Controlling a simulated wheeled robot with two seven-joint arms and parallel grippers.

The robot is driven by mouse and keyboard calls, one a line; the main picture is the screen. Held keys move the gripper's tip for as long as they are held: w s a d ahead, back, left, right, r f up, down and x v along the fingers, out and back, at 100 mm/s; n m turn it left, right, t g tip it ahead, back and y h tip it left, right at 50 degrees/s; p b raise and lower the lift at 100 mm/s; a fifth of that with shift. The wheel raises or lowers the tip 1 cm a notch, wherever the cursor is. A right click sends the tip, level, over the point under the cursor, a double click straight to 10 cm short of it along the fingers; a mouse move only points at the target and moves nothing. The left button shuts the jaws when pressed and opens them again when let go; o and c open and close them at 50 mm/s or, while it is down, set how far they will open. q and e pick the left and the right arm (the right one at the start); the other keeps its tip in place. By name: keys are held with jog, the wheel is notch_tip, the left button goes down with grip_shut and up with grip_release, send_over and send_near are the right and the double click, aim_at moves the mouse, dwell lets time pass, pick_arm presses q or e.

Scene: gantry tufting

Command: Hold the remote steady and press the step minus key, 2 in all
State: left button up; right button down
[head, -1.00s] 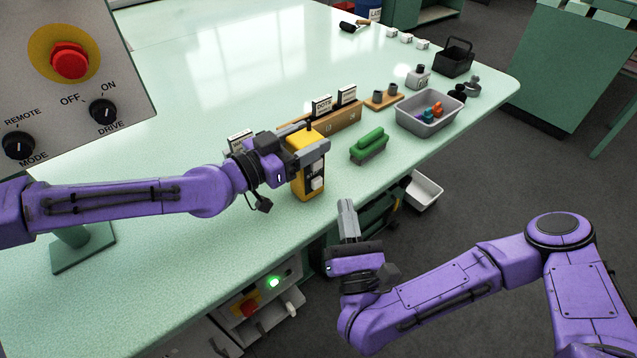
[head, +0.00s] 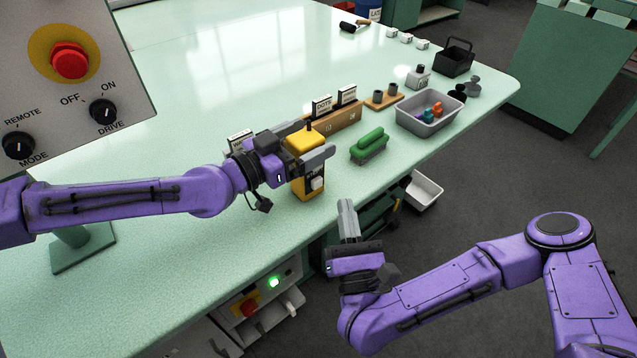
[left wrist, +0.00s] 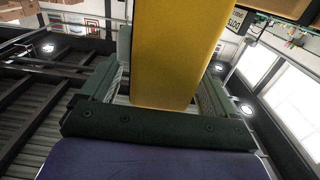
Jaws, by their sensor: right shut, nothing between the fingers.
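The yellow remote (head: 304,140) stands upright at the table's front edge, with a black top knob and a dark key face. One pale key (head: 316,184) shows low on that face; the part above it is hidden behind a finger. My left gripper (head: 306,146) is open, with one finger on each side of the remote. The remote's yellow body (left wrist: 175,50) also fills the space between the fingers in the left wrist view. My right gripper (head: 348,220) is shut and empty, lower and to the right of the remote, off the table's edge.
A green-handled brush (head: 369,147) lies right of the remote. Behind stands a wooden holder (head: 338,120) with labelled cards. A grey bin (head: 428,113) with coloured pieces is further right. A control panel (head: 75,80) with a red button fills the upper left.

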pick_arm(q)
jog(key=v, duration=1.2)
